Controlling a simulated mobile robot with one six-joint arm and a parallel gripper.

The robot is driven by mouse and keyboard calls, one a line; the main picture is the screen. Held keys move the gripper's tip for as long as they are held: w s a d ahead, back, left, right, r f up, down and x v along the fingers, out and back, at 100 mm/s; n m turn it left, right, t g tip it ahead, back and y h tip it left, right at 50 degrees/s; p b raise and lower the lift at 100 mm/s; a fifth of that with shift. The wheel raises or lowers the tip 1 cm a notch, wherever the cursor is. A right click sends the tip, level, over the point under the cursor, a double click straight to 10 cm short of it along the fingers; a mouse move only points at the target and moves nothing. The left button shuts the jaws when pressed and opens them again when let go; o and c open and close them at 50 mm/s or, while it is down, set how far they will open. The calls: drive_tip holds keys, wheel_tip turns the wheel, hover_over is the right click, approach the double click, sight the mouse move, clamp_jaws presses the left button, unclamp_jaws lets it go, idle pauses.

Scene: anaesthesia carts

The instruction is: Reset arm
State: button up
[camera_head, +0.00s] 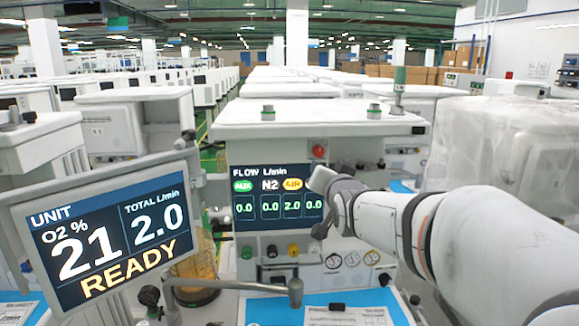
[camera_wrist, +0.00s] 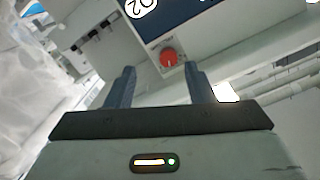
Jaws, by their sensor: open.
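My arm (camera_head: 400,222) reaches in from the right of the head view, its end in front of the right side of the flow panel (camera_head: 275,193). My gripper (camera_wrist: 161,70) shows in the wrist view with its two dark fingers apart and nothing held between them. A red knob (camera_wrist: 169,58) appears beyond and between the fingertips, on a pale panel below a dark blue area marked O2. I cannot tell whether the fingers touch it. In the head view the fingers are not clearly visible.
A tilted screen (camera_head: 110,232) at the left reads O2 21, total 2.0, READY. Green, black and yellow knobs sit below the flow panel. A hinged metal arm (camera_head: 235,287) crosses in front, above a blue work surface (camera_head: 370,299). A plastic-wrapped cart (camera_head: 505,140) stands at right.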

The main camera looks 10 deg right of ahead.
drive_tip(key=s+f+n+g, duration=0.2)
drive_tip(key=s+f+g, duration=0.5)
drive_tip(key=s+f, duration=0.3)
drive_tip(key=s+f+n+g, duration=0.3)
drive_tip(key=s+f+g, duration=0.4)
drive_tip(key=s, duration=1.2)
wheel_tip(320, 180, down, 4)
drive_tip(key=shift+s+f, duration=0.1)
drive_tip(key=shift+s, duration=0.05)
drive_tip(key=shift+a, duration=0.1)
idle(0.7)
